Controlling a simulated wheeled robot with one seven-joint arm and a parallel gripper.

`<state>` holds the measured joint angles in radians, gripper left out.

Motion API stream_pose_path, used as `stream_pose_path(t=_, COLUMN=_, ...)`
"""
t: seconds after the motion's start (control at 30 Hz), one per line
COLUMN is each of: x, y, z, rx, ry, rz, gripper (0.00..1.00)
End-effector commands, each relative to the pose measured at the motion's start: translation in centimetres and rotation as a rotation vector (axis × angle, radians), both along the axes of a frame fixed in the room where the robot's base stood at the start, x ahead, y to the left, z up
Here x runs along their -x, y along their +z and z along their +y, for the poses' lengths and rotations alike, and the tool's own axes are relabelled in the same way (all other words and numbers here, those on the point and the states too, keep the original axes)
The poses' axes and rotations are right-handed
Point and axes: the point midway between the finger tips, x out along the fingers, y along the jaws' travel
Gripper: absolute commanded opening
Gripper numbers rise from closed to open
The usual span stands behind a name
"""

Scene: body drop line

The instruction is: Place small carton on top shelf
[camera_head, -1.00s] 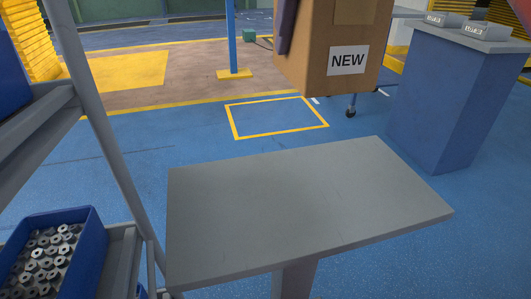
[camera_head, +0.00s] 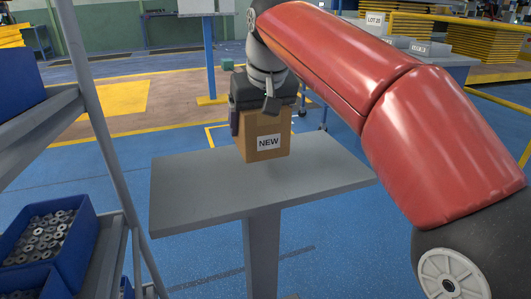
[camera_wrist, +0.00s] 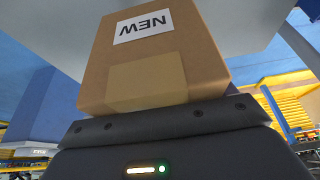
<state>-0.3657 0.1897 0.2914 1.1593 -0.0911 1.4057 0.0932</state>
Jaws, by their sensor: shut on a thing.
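The small carton (camera_head: 262,148) is a brown box with a white "NEW" label, upright over the far part of a grey pedestal table (camera_head: 200,192). I cannot tell whether its base touches the tabletop. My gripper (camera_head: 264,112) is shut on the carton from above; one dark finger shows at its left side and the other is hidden. In the wrist view the carton (camera_wrist: 150,60) fills the upper middle, its label upside down. A grey rack stands at the left; its upper visible shelf (camera_head: 45,118) holds a blue bin.
Blue bins of metal parts (camera_head: 45,235) sit on the rack's lower shelf. The rack's slanted grey post (camera_head: 100,125) stands between the shelves and the table. A blue cabinet (camera_head: 455,72) is behind my red arm. Blue floor is open around the table.

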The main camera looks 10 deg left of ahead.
Motion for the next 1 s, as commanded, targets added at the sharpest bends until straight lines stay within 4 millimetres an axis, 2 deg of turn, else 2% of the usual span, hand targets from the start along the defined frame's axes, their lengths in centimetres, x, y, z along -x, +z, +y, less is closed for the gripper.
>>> stream_pose_path(t=0.03, x=0.0, y=-0.7, z=0.1, rx=0.0, ry=0.0, rz=0.0, gripper=0.5)
stream_pose_path(t=0.27, x=0.0, y=-1.7, z=0.2, rx=0.0, ry=0.001, rz=0.001, gripper=0.5)
stream_pose_path(t=0.5, x=0.1, y=-5.0, z=0.7, rx=-0.001, ry=0.004, rz=0.0, gripper=0.5)
stream_pose_path(t=0.93, x=0.1, y=-5.3, z=0.7, rx=0.001, ry=0.003, rz=0.001, gripper=0.5)
stream_pose_path(t=0.97, x=0.1, y=-5.3, z=0.7, rx=0.001, ry=0.003, rz=0.002, gripper=0.84)
stream_pose_path(t=1.0, x=0.1, y=-5.3, z=0.7, rx=0.001, ry=0.002, rz=0.002, gripper=0.9)
